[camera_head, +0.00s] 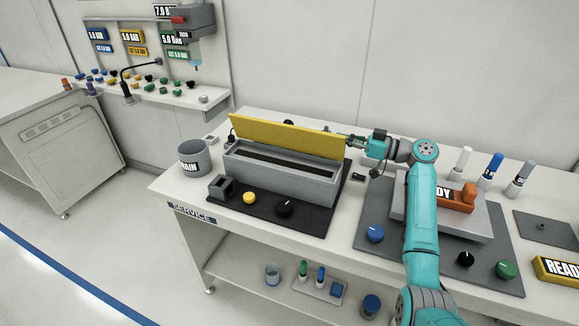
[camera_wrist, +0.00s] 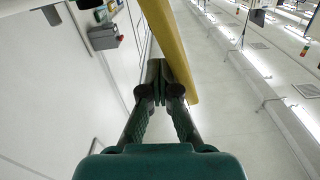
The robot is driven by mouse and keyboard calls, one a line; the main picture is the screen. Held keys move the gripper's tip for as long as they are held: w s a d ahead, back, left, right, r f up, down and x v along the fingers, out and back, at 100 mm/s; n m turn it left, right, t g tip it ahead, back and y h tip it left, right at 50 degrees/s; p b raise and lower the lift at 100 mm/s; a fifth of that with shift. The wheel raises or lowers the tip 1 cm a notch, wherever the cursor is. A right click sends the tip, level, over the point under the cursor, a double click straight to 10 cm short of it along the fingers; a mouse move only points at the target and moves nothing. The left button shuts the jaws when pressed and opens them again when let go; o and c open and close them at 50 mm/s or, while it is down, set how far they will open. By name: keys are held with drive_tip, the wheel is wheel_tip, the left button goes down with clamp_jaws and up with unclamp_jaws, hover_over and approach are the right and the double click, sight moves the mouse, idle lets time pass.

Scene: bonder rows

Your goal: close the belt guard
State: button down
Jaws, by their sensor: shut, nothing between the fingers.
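The belt guard (camera_head: 285,137) is a long yellow panel standing raised along the back edge of a grey open-topped housing (camera_head: 275,184). A dark belt slot (camera_head: 275,164) shows inside the housing. My gripper (camera_head: 345,141) is at the guard's right end, level with its upper part and on its back side. In the wrist view the gripper (camera_wrist: 160,78) is shut with nothing between its fingers. The yellow guard (camera_wrist: 172,45) runs close beside the fingertips there; I cannot tell whether they touch.
A grey drain cup (camera_head: 193,158) stands left of the housing. A dark mat (camera_head: 310,221) carries a yellow button (camera_head: 249,197) and black knob (camera_head: 284,208). My arm reaches over the right-hand station, with its orange block (camera_head: 457,196) and blue knob (camera_head: 375,234). The wall is behind the bench.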

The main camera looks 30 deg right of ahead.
sight(334, 180)
drive_tip(key=shift+s+a+f, duration=0.2)
drive_tip(key=shift+s+a, duration=0.5)
drive_tip(key=shift+a, duration=0.2)
drive_tip(key=shift+s+a+f, duration=0.85)
drive_tip(key=shift+a+f, duration=0.1)
drive_tip(key=shift+a, duration=0.15)
drive_tip(key=shift+s+a+f, duration=0.3)
drive_tip(key=shift+a+f, duration=0.05)
drive_tip(key=shift+f, duration=0.35)
drive_tip(key=shift+s+a+f, duration=0.25)
drive_tip(key=shift+a+f, duration=0.05)
drive_tip(key=shift+f, duration=0.4)
